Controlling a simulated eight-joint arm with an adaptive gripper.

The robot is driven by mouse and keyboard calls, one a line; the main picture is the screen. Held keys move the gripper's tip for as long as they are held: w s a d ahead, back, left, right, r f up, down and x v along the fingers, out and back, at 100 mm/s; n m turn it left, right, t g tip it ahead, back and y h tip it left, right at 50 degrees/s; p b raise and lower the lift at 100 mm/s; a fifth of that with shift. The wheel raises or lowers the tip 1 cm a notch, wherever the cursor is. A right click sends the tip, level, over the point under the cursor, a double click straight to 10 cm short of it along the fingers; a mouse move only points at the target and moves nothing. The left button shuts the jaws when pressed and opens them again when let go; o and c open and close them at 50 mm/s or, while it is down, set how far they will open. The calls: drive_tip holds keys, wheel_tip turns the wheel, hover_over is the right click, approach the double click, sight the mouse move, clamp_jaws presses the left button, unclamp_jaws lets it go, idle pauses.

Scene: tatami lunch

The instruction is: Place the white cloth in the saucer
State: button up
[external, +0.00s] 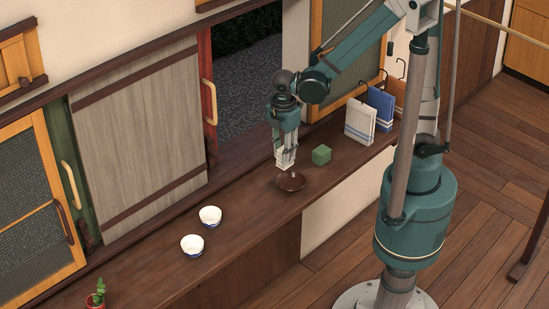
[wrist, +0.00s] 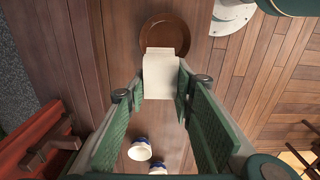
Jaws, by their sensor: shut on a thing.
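The white cloth (external: 286,162) is a small pale folded piece held between the fingers of my gripper (external: 286,151). In the wrist view the cloth (wrist: 161,75) sits between the green-padded fingertips of my gripper (wrist: 160,92). The saucer (external: 291,181) is a round dark brown dish on the counter, just below the cloth. In the wrist view the saucer (wrist: 168,32) lies beyond the cloth, which covers part of its near rim. I cannot tell whether the cloth touches the saucer.
A green cube (external: 321,155) stands right of the saucer on the wooden counter (external: 245,205). A cream cloth with blue stripes (external: 360,120) and a blue cloth (external: 381,108) hang farther right. Two white bowls (external: 210,217) (external: 192,246) and a potted cactus (external: 97,294) stand to the left.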

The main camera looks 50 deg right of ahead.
drive_tip(key=shift+s+d, duration=0.25)
drive_tip(key=shift+d, duration=0.4)
drive_tip(key=shift+s+d, duration=0.2)
drive_tip(key=shift+d, duration=0.4)
drive_tip(key=b, duration=0.1)
hover_over(289, 185)
drive_tip(key=shift+a+f, duration=0.1)
drive_tip(key=shift+f, duration=2.8)
drive_tip(key=shift+f+b, duration=0.5)
drive_tip(key=shift+f, duration=1.6)
drive_tip(key=shift+f, duration=0.15)
drive_tip(key=o, duration=0.9)
